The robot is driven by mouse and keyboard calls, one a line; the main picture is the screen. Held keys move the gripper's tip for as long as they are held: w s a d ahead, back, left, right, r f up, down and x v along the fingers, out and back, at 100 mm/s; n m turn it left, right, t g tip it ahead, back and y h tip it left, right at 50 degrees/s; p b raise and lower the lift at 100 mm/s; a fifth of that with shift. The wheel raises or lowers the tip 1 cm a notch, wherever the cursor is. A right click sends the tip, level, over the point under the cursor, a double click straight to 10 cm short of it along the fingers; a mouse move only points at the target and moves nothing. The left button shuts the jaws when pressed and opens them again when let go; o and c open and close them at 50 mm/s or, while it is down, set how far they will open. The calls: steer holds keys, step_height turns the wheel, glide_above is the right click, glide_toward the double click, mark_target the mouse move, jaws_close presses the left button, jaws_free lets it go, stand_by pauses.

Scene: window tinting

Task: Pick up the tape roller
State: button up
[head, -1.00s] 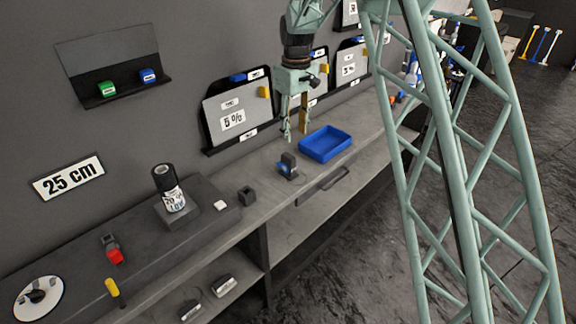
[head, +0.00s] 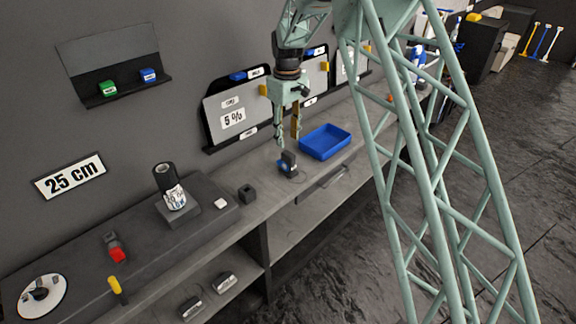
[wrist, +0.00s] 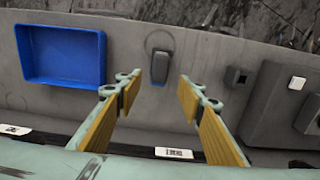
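A small dark upright object with a blue part (head: 288,164), which I take to be the tape roller, stands on the grey bench left of the blue tray. It also shows in the wrist view (wrist: 160,67) as a dark grey block, just beyond the gap between my fingers. My gripper (head: 287,141) points down above and slightly behind it. In the wrist view my gripper (wrist: 160,88) is open and empty, with a yellow-padded finger on each side of the gap. The fingers appear apart from the object.
The blue tray (head: 325,142) stands close to the right. A small black block (head: 247,194) and a raised dark platform (head: 135,238) lie to the left. A 5 % panel (head: 233,110) leans on the wall behind. Bench around the object is clear.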

mark_target(288, 153)
steer(key=shift+f+b, duration=0.3)
steer(key=shift+f, duration=3.85)
steer(key=shift+f, duration=0.1)
steer(key=shift+s+d+f+b, duration=0.1)
steer(key=shift+f+b, duration=0.05)
steer(key=shift+f, duration=1.1)
steer(key=shift+d+f+b, duration=0.1)
steer(key=shift+f+b, duration=0.05)
steer(key=shift+f, duration=1.1)
steer(key=shift+c, duration=0.6)
steer(key=c, duration=0.8)
steer(key=shift+c, duration=0.5)
steer(key=shift+r, duration=0.1)
